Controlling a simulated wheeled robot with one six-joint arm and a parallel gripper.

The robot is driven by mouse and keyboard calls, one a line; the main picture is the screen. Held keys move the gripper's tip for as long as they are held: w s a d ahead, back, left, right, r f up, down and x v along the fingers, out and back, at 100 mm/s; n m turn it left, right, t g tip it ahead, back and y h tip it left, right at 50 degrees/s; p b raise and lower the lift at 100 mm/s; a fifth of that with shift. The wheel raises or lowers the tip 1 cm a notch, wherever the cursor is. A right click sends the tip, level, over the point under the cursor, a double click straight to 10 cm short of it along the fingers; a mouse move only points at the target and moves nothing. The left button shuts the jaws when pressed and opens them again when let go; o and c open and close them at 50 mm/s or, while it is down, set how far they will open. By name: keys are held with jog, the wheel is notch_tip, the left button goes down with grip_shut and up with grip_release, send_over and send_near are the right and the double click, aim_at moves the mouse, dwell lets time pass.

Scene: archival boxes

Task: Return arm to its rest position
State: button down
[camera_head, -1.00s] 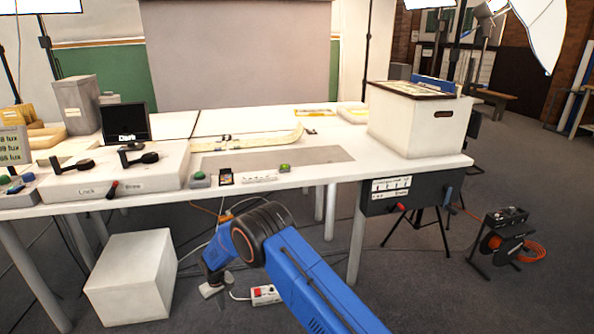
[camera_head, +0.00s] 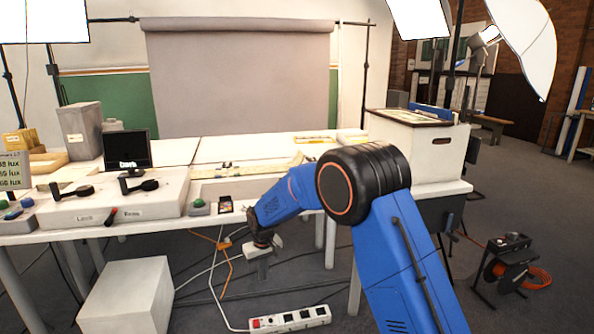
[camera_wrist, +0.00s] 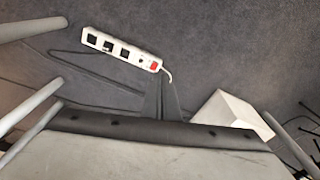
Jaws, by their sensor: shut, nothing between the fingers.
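My blue arm (camera_head: 385,235) reaches up from the bottom right of the head view, bends at a black joint, and points left and down. My gripper (camera_head: 262,268) hangs downward in front of the white table (camera_head: 130,226), over the floor. Its fingers are shut and empty. In the wrist view the shut fingers (camera_wrist: 160,98) point at the grey carpet, with nothing held. The arm hides part of the table's front edge and middle.
A white power strip (camera_head: 290,319) lies on the floor, also in the wrist view (camera_wrist: 120,49). A white block (camera_head: 128,295) stands on the floor at left. A cable reel (camera_head: 510,268) is at far right.

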jog(key=s+d+r+m+t, duration=0.1)
jog(key=s+d+r+m, duration=0.1)
jog(key=s+d+r, duration=0.85)
jog(key=s+d+r+m+t, duration=0.1)
jog(key=s+d+r, duration=0.5)
jog(key=d+r, duration=0.85)
jog(key=s+d+m, duration=0.1)
jog(key=s+d, duration=0.4)
jog(key=s, duration=0.4)
jog(key=s+d+f+m+t, duration=0.1)
jog(key=s+d, duration=0.5)
jog(key=s, duration=0.4)
jog(key=s+d+m, duration=0.1)
jog(key=s+d, duration=0.4)
jog(key=s, duration=0.5)
jog(key=shift+s+d+f+t+h, duration=0.2)
jog(key=shift+f+t+h, duration=0.1)
jog(key=shift+h, duration=0.1)
jog(key=c, duration=2.5)
grip_release()
